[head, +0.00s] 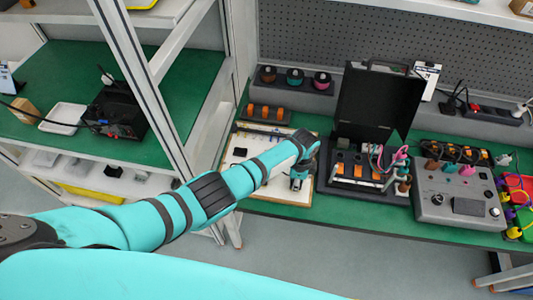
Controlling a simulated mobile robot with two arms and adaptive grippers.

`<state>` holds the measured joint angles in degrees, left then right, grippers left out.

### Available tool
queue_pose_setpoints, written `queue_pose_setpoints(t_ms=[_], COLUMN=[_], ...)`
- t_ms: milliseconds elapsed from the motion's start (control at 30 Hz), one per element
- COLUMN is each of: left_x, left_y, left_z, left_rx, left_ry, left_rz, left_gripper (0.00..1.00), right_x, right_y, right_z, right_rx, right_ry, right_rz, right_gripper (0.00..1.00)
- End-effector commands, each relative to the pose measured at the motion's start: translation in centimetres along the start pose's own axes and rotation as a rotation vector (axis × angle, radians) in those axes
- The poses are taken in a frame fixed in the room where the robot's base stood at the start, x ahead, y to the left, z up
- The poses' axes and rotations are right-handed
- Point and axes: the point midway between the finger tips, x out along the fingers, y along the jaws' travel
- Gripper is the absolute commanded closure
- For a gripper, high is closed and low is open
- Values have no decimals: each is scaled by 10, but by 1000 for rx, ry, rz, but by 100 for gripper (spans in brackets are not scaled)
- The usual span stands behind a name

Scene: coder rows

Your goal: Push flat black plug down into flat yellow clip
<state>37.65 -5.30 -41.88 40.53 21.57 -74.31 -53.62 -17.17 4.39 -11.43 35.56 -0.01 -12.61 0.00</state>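My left arm reaches in from the left over a pale board (283,196) on the green bench. My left gripper (297,184) points down at the board's right part, close above or at its surface. Its fingers are too small to tell whether they are open or hold something. A small flat black piece (240,152) lies on the board's left part; I cannot tell if it is the plug. I cannot make out a yellow clip; the arm and gripper hide part of the board. My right gripper is not in view.
An open black case (375,103) with orange parts and pink cables stands right of the board. A grey control box (457,198) is further right. Orange pieces in a dark holder (266,113) sit behind the board. A shelf post (143,82) rises at left.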

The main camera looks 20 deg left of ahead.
Motion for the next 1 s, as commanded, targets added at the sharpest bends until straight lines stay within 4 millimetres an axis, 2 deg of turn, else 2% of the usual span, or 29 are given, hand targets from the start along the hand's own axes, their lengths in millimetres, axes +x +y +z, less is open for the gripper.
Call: queue_pose_setpoints(t_ms=[467, 500, 667, 700, 1000], left_x=[4, 4, 4, 4, 2], left_y=[0, 0, 0, 0, 0], left_z=[0, 0, 0, 0, 0], left_rx=[0, 0, 0, 0, 0], left_ry=[0, 0, 0, 0, 1], left_rz=[0, 0, 0, 0, -1], left_gripper=[100, 76, 55, 53, 53], right_x=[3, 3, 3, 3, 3], right_y=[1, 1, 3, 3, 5], right_z=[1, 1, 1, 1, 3], right_rx=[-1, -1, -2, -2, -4], right_ry=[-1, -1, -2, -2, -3], right_rz=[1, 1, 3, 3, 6], right_gripper=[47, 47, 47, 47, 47])
